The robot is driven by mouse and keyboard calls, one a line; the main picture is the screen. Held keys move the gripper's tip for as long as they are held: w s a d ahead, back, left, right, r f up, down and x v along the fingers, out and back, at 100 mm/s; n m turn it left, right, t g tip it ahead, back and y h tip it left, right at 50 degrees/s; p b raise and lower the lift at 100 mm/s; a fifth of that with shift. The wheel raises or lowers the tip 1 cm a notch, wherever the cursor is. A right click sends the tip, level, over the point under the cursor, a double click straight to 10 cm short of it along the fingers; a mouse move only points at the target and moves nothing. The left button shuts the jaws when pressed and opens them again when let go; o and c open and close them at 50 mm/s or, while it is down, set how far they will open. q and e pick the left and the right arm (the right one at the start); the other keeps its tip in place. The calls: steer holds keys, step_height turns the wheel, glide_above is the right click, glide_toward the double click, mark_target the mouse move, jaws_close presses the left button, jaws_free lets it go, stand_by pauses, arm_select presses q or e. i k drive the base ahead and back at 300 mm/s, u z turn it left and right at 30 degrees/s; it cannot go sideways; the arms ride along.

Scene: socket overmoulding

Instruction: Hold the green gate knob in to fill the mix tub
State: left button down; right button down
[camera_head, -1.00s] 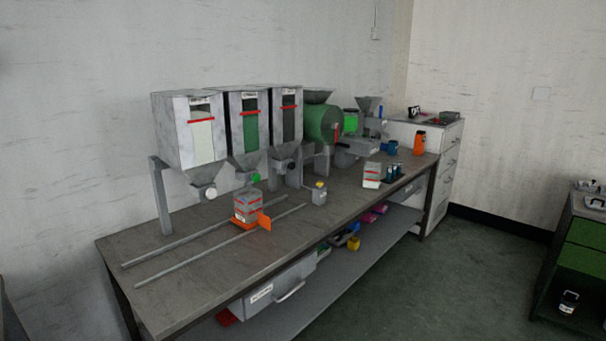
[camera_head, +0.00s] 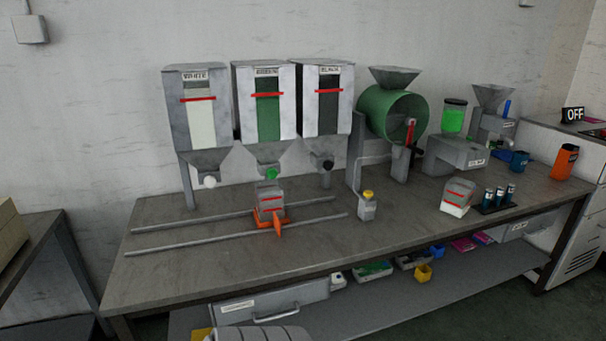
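The green gate knob (camera_head: 271,174) sits on the outlet of the middle hopper (camera_head: 265,105), whose window shows green material up near a red line. The mix tub (camera_head: 269,197), a small see-through box with a red line, stands upright on an orange carriage (camera_head: 266,221) with an orange handle. It appears below the green knob; its contents are too small to tell. Neither gripper is in view, and nothing is seen touching the knob or tub.
Hoppers with a white knob (camera_head: 210,182) and black knob (camera_head: 328,165) flank the middle one. The carriage is at two rails (camera_head: 180,247) on the bench. The bench's front left is clear.

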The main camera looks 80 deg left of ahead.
mark_target(271, 172)
steer(key=u, duration=0.35)
steer(key=i, duration=0.95)
steer(key=u, duration=1.45)
steer(key=i, duration=0.8)
steer(key=u, duration=0.65)
